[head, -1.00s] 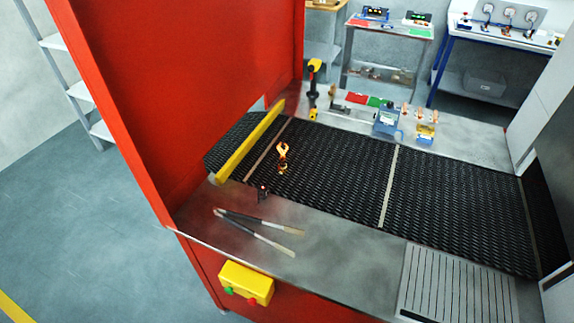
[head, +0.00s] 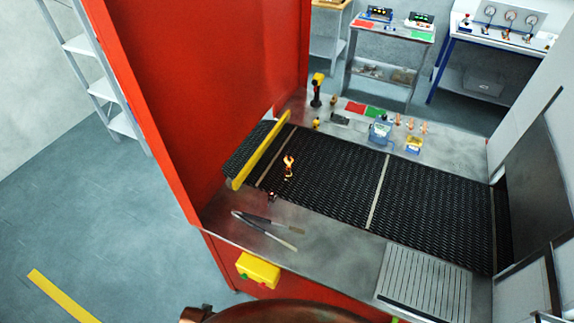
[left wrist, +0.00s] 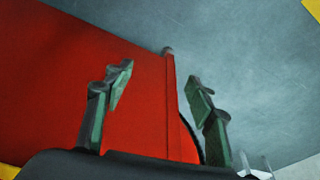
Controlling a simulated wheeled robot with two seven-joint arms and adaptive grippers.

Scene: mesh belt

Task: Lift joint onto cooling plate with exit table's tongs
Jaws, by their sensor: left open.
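A glowing orange joint (head: 289,167) stands on the black mesh belt (head: 330,170), just right of the pale crossbar near the red housing. The tongs (head: 270,234) lie spread in a V on the steel exit table (head: 325,257), their handles toward the right. The ribbed cooling plate (head: 425,280) lies bare at the table's right end. My left gripper (left wrist: 160,88) is open and empty in the left wrist view, its green-padded fingers in front of the red housing and grey floor. It is outside the head view. My right gripper is not in view.
A small dark object (head: 272,197) sits at the belt's near edge. The tall red housing (head: 215,100) and yellow bar (head: 260,150) bound the belt's left end. A yellow button box (head: 258,270) juts from the front.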

